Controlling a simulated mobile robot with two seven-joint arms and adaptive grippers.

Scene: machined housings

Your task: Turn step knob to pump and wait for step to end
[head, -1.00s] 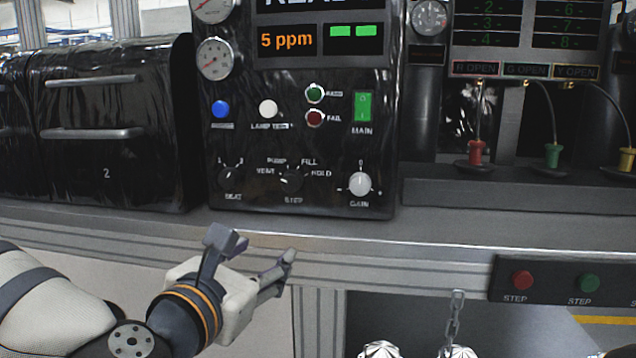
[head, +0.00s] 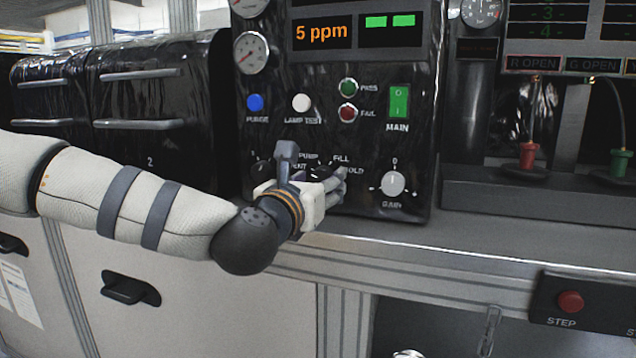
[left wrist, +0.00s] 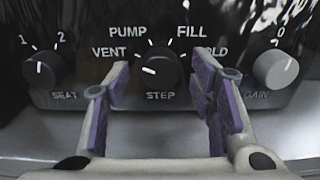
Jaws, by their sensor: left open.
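The black step knob (left wrist: 161,72) is in the middle of the left wrist view, under the PUMP and FILL labels. Its white mark is on its left side, toward VENT. My left gripper (left wrist: 160,82) is open, with one purple-padded finger on each side of the knob; I cannot tell whether either touches it. My right gripper is not in view.
The seat knob (left wrist: 41,69) is left of the step knob and the pale gain knob (left wrist: 276,69) is right. Above are a blue purge button (head: 255,103), a white lamp test button (head: 301,102) and a green main switch (head: 399,101). The display (head: 322,32) reads 5 ppm.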

